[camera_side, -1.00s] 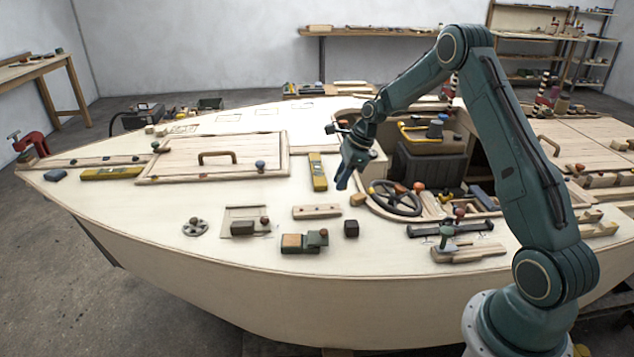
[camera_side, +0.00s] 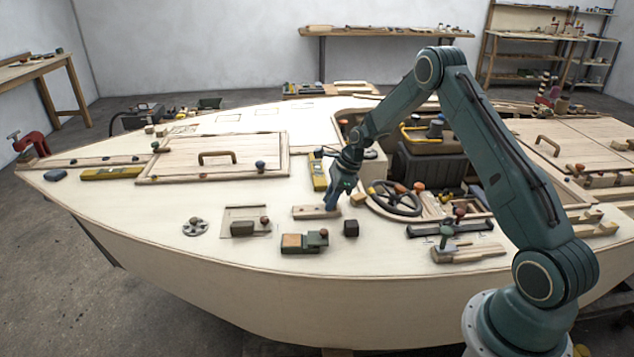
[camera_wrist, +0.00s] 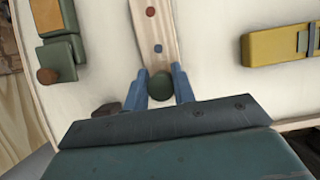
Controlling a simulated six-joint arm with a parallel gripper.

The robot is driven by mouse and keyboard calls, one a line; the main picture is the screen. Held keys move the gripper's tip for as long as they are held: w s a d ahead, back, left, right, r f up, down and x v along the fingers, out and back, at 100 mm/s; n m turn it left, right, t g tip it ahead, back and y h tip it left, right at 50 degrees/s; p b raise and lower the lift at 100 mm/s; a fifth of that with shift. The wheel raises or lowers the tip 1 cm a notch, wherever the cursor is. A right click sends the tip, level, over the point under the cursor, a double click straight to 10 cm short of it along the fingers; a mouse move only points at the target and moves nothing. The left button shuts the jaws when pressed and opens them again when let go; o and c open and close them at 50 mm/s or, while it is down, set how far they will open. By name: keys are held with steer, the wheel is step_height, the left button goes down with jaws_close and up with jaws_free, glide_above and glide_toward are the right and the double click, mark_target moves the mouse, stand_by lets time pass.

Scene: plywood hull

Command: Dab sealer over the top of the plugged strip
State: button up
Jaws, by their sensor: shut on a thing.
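The wooden strip (camera_side: 310,212) lies on the pale deck near the middle of the side view. In the wrist view the strip (camera_wrist: 150,28) runs away from my gripper, with a reddish plug and a blue-grey plug in its top. My gripper (camera_side: 330,205) is low at the strip's right end. In the wrist view its blue fingers (camera_wrist: 163,82) are shut on a dark green round-topped thing (camera_wrist: 162,87), in line with the strip's near end. Its lower part is hidden, so I cannot tell whether it touches the strip.
A yellow level (camera_side: 318,176) lies behind the strip. A green-and-wood block (camera_side: 303,242) and a small dark cube (camera_side: 351,229) stand in front. A steering wheel (camera_side: 396,198) is to the right.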

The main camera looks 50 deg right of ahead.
steer(key=shift+w+a, duration=3.55)
steer(key=shift+s+d, duration=4.55)
step_height(320, 180, up, 8)
steer(key=shift+w+r, duration=0.1)
steer(key=shift+w, duration=0.05)
